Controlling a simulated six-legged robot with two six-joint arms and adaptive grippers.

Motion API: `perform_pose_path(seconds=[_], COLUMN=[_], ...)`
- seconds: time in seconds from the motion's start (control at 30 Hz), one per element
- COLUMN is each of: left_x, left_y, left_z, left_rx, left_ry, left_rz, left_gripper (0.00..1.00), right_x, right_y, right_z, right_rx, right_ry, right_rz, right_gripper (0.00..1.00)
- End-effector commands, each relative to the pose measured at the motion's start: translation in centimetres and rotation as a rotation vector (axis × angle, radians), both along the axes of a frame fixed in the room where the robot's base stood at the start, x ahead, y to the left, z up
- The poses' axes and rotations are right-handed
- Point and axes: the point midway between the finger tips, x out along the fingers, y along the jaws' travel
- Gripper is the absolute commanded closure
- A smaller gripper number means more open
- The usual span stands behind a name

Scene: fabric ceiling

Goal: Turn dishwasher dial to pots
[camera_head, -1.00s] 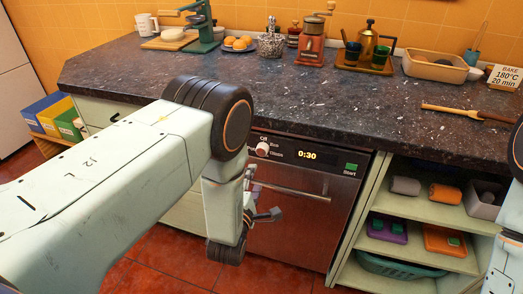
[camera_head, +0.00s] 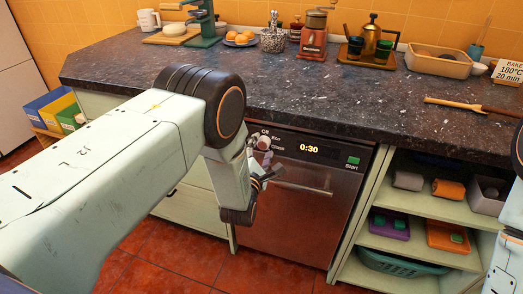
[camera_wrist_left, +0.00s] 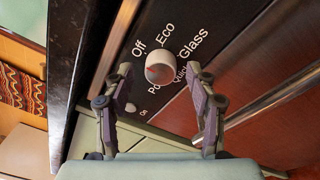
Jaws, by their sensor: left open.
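The dishwasher (camera_head: 290,205) has a brown metallic front with a dark control panel. Its pale round dial (camera_head: 263,143) sits at the panel's left, beside a 0:30 display. In the left wrist view the dial (camera_wrist_left: 158,68) is ringed by the words Off, Eco, Glass, Quick and a partly covered "Po…" label. My left gripper (camera_head: 265,163) is open in front of the panel. In the wrist view its fingers (camera_wrist_left: 159,74) stand on either side of the dial, with gaps visible. My right gripper is out of view.
The dark speckled countertop (camera_head: 330,110) overhangs the panel just above my left gripper. The dishwasher's handle bar (camera_head: 302,189) runs below the display, with a green Start button (camera_head: 353,160) at right. Open shelves (camera_head: 400,245) stand to the right.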

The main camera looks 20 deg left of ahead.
Motion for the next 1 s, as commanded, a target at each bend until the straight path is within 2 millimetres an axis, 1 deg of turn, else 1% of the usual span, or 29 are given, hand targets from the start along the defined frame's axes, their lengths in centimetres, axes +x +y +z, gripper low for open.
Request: perform_pose_path(seconds=[0.1, 0.3, 0.9, 0.93, 1.0], left_x=[0.44, 0.43, 0.38, 0.38, 0.37], left_y=[0.04, 0.03, -0.01, -0.02, -0.03], left_z=[0.00, 0.01, -0.01, -0.01, 0.00], left_rx=[0.000, 0.001, 0.001, 0.001, 0.002], left_ry=[0.001, 0.001, 0.001, 0.001, 0.001], left_rz=[0.001, 0.000, -0.001, -0.001, -0.001], left_gripper=[0.43, 0.43, 0.94, 0.97, 0.98], right_x=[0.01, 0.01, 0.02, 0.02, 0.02], right_y=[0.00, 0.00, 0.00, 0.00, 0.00], right_z=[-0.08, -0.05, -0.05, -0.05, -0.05], right_rx=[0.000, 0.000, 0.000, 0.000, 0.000], right_ry=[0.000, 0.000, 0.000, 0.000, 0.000], right_rz=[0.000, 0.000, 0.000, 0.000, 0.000], right_gripper=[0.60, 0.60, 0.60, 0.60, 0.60])
